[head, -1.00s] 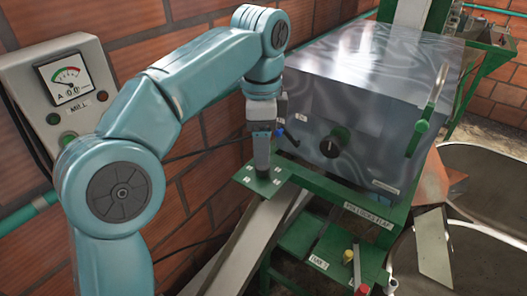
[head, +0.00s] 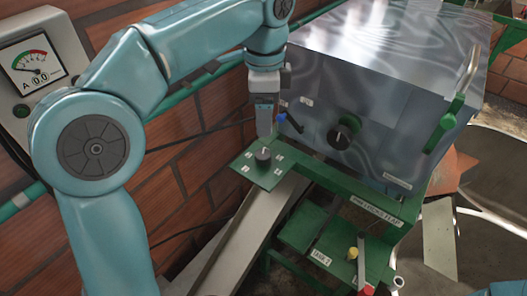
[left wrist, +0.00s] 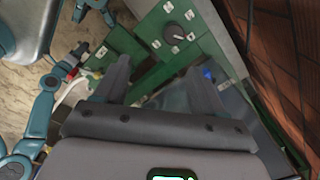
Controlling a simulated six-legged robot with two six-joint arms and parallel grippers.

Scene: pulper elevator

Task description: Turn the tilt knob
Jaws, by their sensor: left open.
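A dark round knob (head: 263,157) with a pale pointer mark stands on a small green plate (head: 258,177) with several white labels around it. It also shows in the left wrist view (left wrist: 175,32), near the top, beyond my fingertips. My left gripper (head: 265,130) points down just above and behind the knob in the head view, apart from it as far as I can tell. In the left wrist view its two fingers (left wrist: 160,80) are spread with nothing between them.
A metal housing (head: 385,75) with a black knob (head: 344,131) and a blue-tipped lever (head: 290,121) stands right of the gripper. A brick wall (head: 200,150) lies left. A sloping metal chute (head: 245,235) runs below the plate. A meter panel (head: 38,65) hangs at upper left.

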